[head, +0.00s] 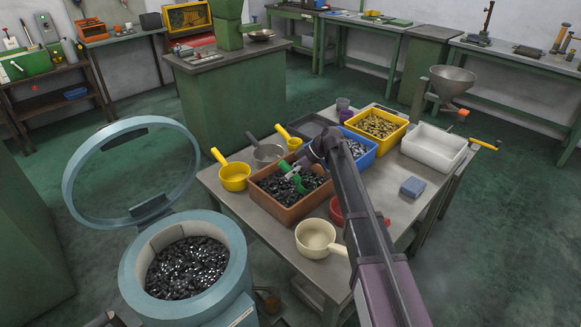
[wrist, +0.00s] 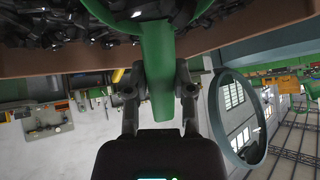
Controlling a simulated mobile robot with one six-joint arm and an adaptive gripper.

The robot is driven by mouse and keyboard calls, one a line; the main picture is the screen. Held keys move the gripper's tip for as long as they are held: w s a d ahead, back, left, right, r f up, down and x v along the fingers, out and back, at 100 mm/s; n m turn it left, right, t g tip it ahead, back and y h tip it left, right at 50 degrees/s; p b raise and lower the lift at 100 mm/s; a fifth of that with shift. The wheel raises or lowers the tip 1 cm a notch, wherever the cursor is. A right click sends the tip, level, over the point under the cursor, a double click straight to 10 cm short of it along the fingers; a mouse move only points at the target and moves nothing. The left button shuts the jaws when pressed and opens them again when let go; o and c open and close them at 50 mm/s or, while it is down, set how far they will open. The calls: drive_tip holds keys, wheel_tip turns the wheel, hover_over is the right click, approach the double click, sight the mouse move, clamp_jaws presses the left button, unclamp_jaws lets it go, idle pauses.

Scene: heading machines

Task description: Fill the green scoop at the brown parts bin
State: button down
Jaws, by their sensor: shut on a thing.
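The brown parts bin (head: 283,213) stands on the grey table and holds many dark metal parts. My gripper (head: 305,166) is over the bin and shut on the handle of the green scoop (head: 287,168). In the wrist view, my gripper (wrist: 158,85) has one finger on each side of the green scoop's handle (wrist: 158,65). The scoop's bowl is at the top of that view, down among the dark parts, beside the wall of the brown bin (wrist: 60,64). Most of the bowl is cut off or hidden, so I cannot tell how much it holds.
Yellow pots (head: 234,177), a cream pot (head: 315,237) and a partly hidden red pot (head: 337,210) surround the bin. A yellow bin (head: 376,138), blue bin (head: 369,158) and white bin (head: 433,147) stand behind. A blue-grey drum (head: 236,275) with its lid raised is at front left.

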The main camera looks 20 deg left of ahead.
drive_tip(key=shift+w+a+r+p, duration=0.3)
drive_tip(key=shift+a, duration=0.15)
drive_tip(key=shift+w+a+r+p, duration=0.1)
drive_tip(key=shift+r+p, duration=0.05)
drive_tip(key=shift+p, duration=0.15)
drive_tip(key=shift+a+r+p, duration=0.1)
drive_tip(key=shift+r+p, duration=0.6)
drive_tip(key=shift+r, duration=0.05)
drive_tip(key=shift+a+r+h+p, duration=0.2)
drive_tip(key=shift+r+h+p, duration=0.1)
drive_tip(key=shift+r+p, duration=0.3)
drive_tip(key=shift+h, duration=0.7)
drive_tip(key=r+p, duration=0.3)
drive_tip(key=p, duration=0.1)
drive_tip(key=a+r+p, duration=0.1)
drive_tip(key=r+p, duration=0.2)
drive_tip(key=p, duration=0.1)
drive_tip(key=shift+a+r, duration=0.15)
drive_tip(key=shift+r, duration=0.1)
